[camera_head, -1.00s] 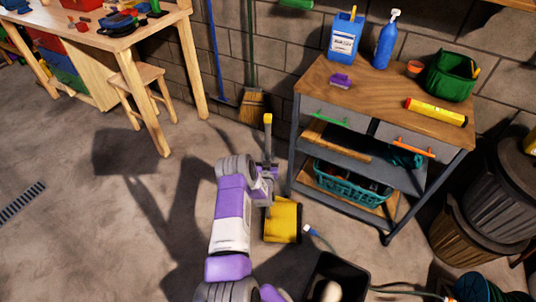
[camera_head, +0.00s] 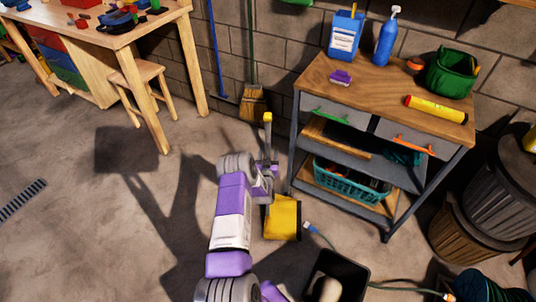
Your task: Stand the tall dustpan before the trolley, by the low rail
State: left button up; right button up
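The tall dustpan has a yellow pan (camera_head: 283,219) on the floor and an upright grey handle with a yellow tip (camera_head: 267,117). It stands in front of the trolley (camera_head: 388,95), near its left front leg. My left arm reaches in from below, and my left gripper (camera_head: 268,176) is at the dustpan's handle, about midway up. The fingers are small and partly hidden by my wrist, so whether they are closed on the handle is unclear. The low rail is hard to tell apart from the trolley's lower shelf frame. My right gripper is not in view.
A black bin (camera_head: 336,277) stands on the floor just in front of the pan, with a hose beside it. A broom (camera_head: 253,103) leans on the wall behind. Dark ribbed bins (camera_head: 504,187) stand at the right. The floor at the left is open.

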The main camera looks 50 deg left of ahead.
pick_arm(q)
jog(key=shift+f, duration=0.15)
jog(key=p+v, duration=0.2)
jog(key=v, duration=0.4)
jog(key=shift+s+d+p, duration=0.2)
jog(key=shift+d+p, duration=0.05)
jog(key=shift+p, duration=0.05)
jog(key=s+d+f+m+g+h+p, duration=0.15)
jog(key=d+h, duration=0.45)
jog(key=d, duration=0.7)
jog(key=d+f+m+g+h+p, duration=0.1)
jog(key=d+g+h+p, duration=0.3)
jog(key=d, duration=0.9)
jog(key=s+d+r+m+g+h, duration=0.1)
jog(key=s+d+r+g+h, duration=0.2)
jog(key=s+d, duration=0.5)
jog(key=s+d+r+m+g+h+p, duration=0.1)
jog(key=s+d+r+m+g+h, duration=0.1)
jog(key=s+d, duration=0.6)
jog(key=s+r+g+h, duration=0.1)
jog(key=s+g, duration=0.1)
jog(key=s, duration=0.1)
jog(key=shift+d, duration=0.4)
jog(key=shift+g, duration=0.25)
